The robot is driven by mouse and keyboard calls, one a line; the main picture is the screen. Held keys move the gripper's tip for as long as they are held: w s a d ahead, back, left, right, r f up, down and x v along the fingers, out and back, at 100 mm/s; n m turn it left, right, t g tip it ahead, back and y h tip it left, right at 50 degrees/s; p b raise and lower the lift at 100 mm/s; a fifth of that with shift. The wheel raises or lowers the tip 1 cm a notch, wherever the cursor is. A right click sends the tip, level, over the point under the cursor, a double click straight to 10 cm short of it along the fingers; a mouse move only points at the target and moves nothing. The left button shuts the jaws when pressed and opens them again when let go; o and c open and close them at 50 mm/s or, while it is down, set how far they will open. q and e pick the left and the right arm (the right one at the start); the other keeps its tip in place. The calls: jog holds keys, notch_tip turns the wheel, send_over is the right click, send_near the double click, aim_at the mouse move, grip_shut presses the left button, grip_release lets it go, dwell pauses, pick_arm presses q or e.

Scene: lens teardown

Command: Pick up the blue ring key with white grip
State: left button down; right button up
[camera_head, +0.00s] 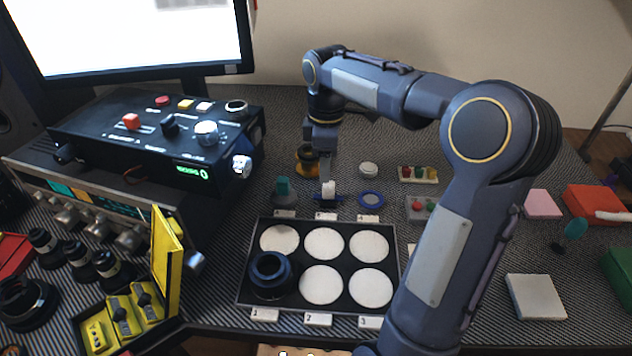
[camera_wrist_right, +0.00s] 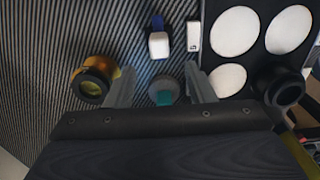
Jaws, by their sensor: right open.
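The blue ring key with white grip (camera_head: 328,188) stands on the striped mat just behind the tray's middle label. In the right wrist view its white grip (camera_wrist_right: 159,45) is just beyond my fingertips, with some blue (camera_wrist_right: 158,22) above it. My right gripper (camera_head: 326,168) points down over the key in the head view; it is open and empty. In the wrist view its fingers (camera_wrist_right: 160,75) lie on either side of a teal-handled grey piece (camera_wrist_right: 162,95), which appears lower than the white grip. I cannot tell the exact height gap. My left gripper is out of view.
The teal-handled piece (camera_head: 283,188) stands left of the key, a blue-rimmed disc (camera_head: 371,199) right, an amber-and-black lens part (camera_head: 306,160) behind. The black tray (camera_head: 245,270) with white pads is in front. Black electronics (camera_head: 160,135) stand at left.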

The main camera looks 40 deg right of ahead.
aim_at(329, 184)
jog(key=f, duration=0.2)
jog(key=f+b, duration=0.1)
jog(key=f, duration=0.2)
jog(key=f+b, duration=0.1)
jog(key=f, duration=0.1)
jog(key=shift+s+d+f, duration=0.2)
jog(key=shift+s+d, duration=0.1)
jog(key=shift+d, duration=0.05)
jog(key=c, duration=1.1)
jog(key=shift+o, duration=0.2)
jog(key=shift+r, duration=0.15)
grip_shut()
